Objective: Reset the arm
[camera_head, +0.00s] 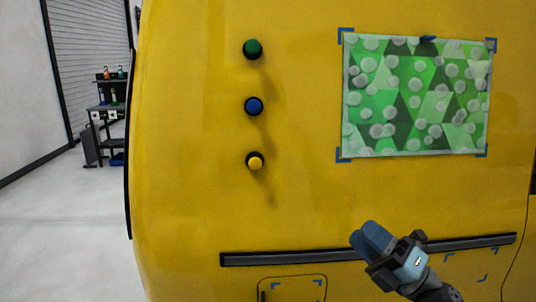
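My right gripper (372,240) reaches in from the lower right, in front of the yellow vehicle panel (195,200). Its two blue-grey fingers lie side by side and look closed together, with nothing visible between them. It overlaps the dark horizontal trim strip (290,254) in the picture; I cannot tell if it touches it. A green patterned vinyl sheet (418,96) with pale round spots lies on the panel at the upper right, inside blue corner marks. My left gripper is not in view.
Three round knobs stick out of the panel in a column: green (252,48), blue (254,106) and yellow (255,161). More blue corner marks show below the trim strip. A dark workbench (108,115) stands far back left, with open pale floor (65,235) before it.

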